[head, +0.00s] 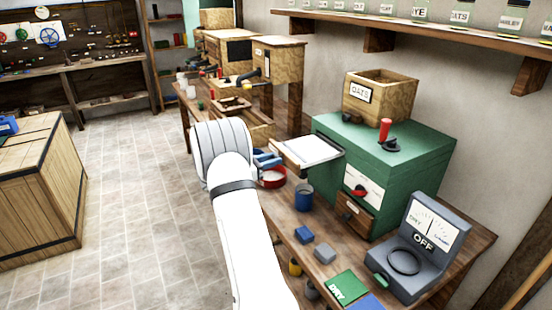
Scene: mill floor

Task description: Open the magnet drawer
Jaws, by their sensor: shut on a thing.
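The green machine (408,160) stands on the bench at right. A shallow drawer with a pale flat top (308,150) sticks out from its front towards the aisle; it looks like the magnet drawer, though I see no label on it. My gripper (266,159) shows as small blue fingers past my wrist, at the outer end of this drawer. It is shut, seemingly on the drawer's front; my wrist hides most of the grip. Lower on the machine are a white panel with a red mark (363,187) and a small closed wooden drawer (357,213).
A red dish (272,179) and a blue cup (303,197) stand below the drawer. An oats box (380,96) sits on the machine. The aisle floor (130,190) at left is clear.

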